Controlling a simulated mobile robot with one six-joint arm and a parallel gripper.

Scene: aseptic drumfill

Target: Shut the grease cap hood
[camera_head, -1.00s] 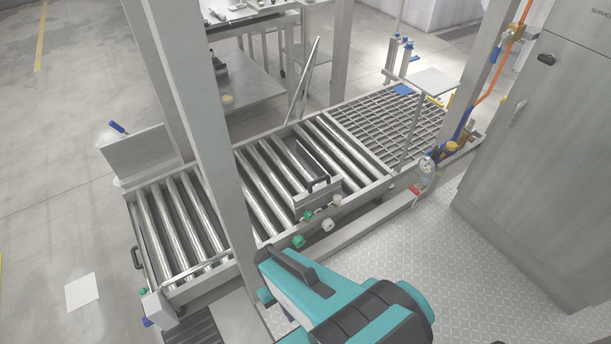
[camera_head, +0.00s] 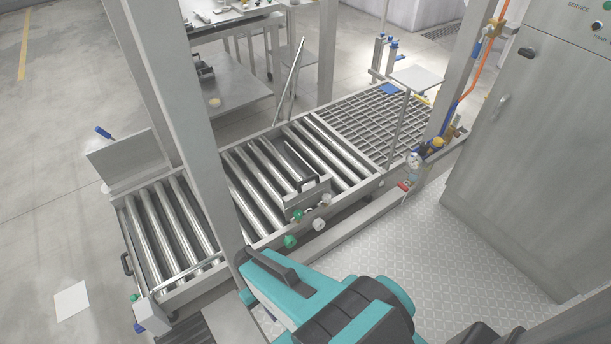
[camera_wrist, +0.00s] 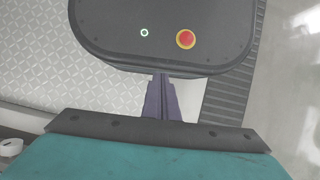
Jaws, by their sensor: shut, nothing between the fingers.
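No part is plainly recognisable as the grease cap hood. In the head view, small green caps (camera_head: 290,241) and a white round cap (camera_head: 319,224) sit along the near side of the roller conveyor (camera_head: 345,209), too small to tell a hood or its state. Another green cap (camera_head: 297,214) is just above them. My teal arm is below these caps in the picture, and its fingers are hidden there. In the wrist view, my gripper (camera_wrist: 160,80) is shut and empty, its dark fingers together. No cap shows between or beside the fingers.
A grey post (camera_head: 180,110) rises in front of the conveyor. A metal cabinet (camera_head: 535,150) stands at the right. A gauge (camera_head: 414,160) with pipes is by the conveyor's far right corner. The tread-plate floor (camera_head: 440,245) between conveyor and cabinet is clear.

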